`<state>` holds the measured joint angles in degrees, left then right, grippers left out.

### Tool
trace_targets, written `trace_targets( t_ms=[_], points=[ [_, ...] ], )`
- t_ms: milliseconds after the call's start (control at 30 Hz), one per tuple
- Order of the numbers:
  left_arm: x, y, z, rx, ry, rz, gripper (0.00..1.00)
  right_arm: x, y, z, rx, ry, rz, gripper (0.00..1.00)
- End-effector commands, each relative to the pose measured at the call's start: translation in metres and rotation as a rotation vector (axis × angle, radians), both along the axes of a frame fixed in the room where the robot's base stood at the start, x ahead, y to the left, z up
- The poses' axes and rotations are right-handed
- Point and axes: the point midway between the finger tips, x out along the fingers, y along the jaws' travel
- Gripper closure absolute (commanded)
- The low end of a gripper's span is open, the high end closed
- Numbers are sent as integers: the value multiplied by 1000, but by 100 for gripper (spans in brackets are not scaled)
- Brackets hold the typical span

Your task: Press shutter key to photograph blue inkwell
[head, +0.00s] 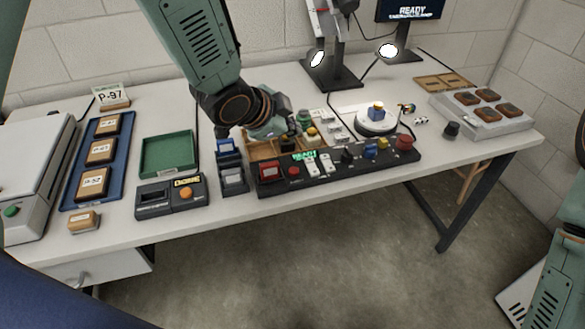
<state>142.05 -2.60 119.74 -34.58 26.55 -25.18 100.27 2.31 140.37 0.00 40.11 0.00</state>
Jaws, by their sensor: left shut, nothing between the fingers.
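A small blue object with a yellow part, likely the blue inkwell (376,112), sits on the round white turntable (375,125) under the camera stand and lamps. A black control panel (330,172) lies along the table's front edge. It has a lit green READY display, a red square key (268,170), white switches, knobs and a large red button (404,142). I cannot read which key is the shutter key. My left gripper (284,134) is shut and empty, above the wooden tray behind the panel's left part. It hides part of that tray. My right gripper is not in view.
The wooden tray (262,152) holds several small items. A grey block with brown tiles (482,118) stands right. The monitor (408,10) reads READY.

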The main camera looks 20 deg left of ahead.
Motion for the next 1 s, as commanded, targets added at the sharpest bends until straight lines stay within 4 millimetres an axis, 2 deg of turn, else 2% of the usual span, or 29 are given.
trace_targets(
  t_ms=[267, 800, 1000],
  points=[
    [1, 2, -16, -1, 0, 0, 100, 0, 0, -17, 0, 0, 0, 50],
    [1, 3, -69, -1, 1, 0, 100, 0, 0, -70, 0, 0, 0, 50],
    [1, 3, -87, -2, 1, 1, 100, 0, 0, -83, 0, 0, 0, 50]
  ],
)
